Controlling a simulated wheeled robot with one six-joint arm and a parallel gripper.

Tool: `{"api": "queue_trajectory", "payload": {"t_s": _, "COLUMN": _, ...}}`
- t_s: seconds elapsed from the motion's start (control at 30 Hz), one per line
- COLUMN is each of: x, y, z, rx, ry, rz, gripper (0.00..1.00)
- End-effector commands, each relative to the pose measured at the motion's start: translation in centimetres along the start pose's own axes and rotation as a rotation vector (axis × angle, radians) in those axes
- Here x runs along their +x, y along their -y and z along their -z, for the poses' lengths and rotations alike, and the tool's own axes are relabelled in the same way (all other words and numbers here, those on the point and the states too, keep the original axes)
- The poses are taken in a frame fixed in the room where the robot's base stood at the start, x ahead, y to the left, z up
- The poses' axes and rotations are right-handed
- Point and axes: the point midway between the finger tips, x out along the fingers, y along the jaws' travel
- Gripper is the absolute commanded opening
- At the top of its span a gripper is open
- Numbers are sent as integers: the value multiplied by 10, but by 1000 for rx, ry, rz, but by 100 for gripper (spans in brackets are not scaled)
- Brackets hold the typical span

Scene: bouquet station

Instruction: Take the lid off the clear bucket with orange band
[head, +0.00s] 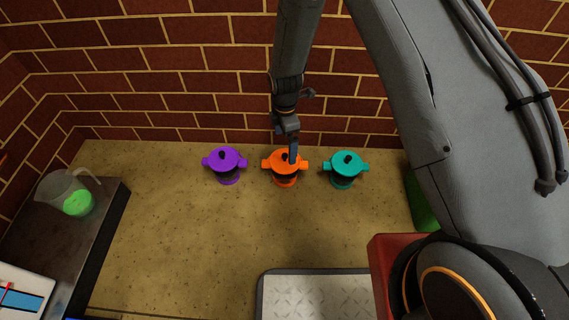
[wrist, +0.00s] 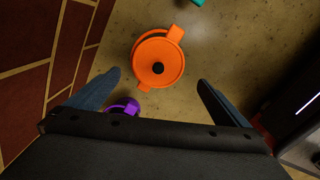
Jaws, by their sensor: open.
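The clear bucket with orange band (head: 286,181) stands in the middle of a row of three near the brick wall. Its orange lid (head: 273,165) with a dark knob is on top. In the wrist view the orange lid (wrist: 150,73) is seen from above, with the dark knob near its centre. My gripper (head: 292,155) is above the orange lid in the head view and hides part of it. In the wrist view my gripper (wrist: 160,82) has its two fingers wide apart, with nothing between them that I can see being held.
A purple-lidded bucket (head: 226,160) stands to the left and a teal-lidded one (head: 345,165) to the right. A jug with green liquid (head: 78,203) is on a dark stand at left. A metal tray (head: 315,296) lies in front. The counter between is clear.

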Motion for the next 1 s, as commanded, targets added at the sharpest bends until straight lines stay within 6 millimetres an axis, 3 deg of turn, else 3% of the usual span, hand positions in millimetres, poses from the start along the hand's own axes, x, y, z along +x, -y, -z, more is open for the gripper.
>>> {"api": "queue_trajectory", "payload": {"t_s": 0.2, "x": 24, "y": -1, "z": 0, "rx": -10, "ry": 0, "rz": 1, "gripper": 100}}
{"api": "queue_trajectory", "payload": {"t_s": 0.47, "x": 41, "y": -2, "z": 0, "rx": -8, "ry": 0, "rz": 0, "gripper": 100}}
{"api": "queue_trajectory", "payload": {"t_s": 0.73, "x": 76, "y": -4, "z": -1, "rx": -7, "ry": 0, "rz": 1, "gripper": 100}}
{"api": "queue_trajectory", "payload": {"t_s": 1.0, "x": 80, "y": -4, "z": -1, "rx": -7, "ry": 0, "rz": -1, "gripper": 100}}
